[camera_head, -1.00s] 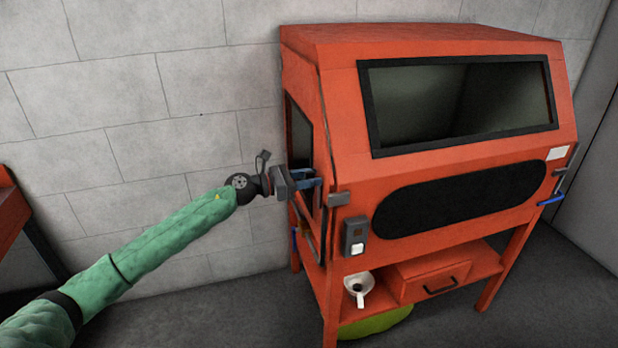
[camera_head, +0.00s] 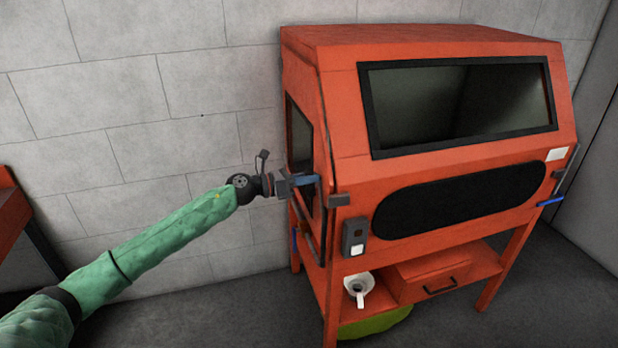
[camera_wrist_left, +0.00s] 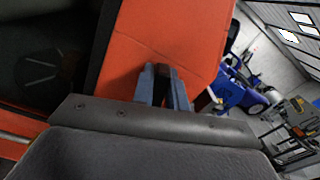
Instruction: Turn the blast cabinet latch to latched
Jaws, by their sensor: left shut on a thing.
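The blast cabinet (camera_head: 420,52) is a large orange-red box on legs, with a dark window on its sloped front and a smaller one in its left side door. My left gripper (camera_head: 314,181) is at the cabinet's left side, near the front corner. In the left wrist view, its blue-grey fingers (camera_wrist_left: 163,84) are shut on a small dark piece, the latch (camera_wrist_left: 163,71), against the orange panel. In the head view the fingers hide the latch, so its exact angle cannot be told. My right gripper is not in view.
A grey switch box (camera_head: 355,237) is on the front corner post below my gripper. A white funnel-like cup (camera_head: 358,284) and a drawer (camera_head: 432,277) are on the lower shelf. A block wall (camera_head: 130,130) stands behind my arm.

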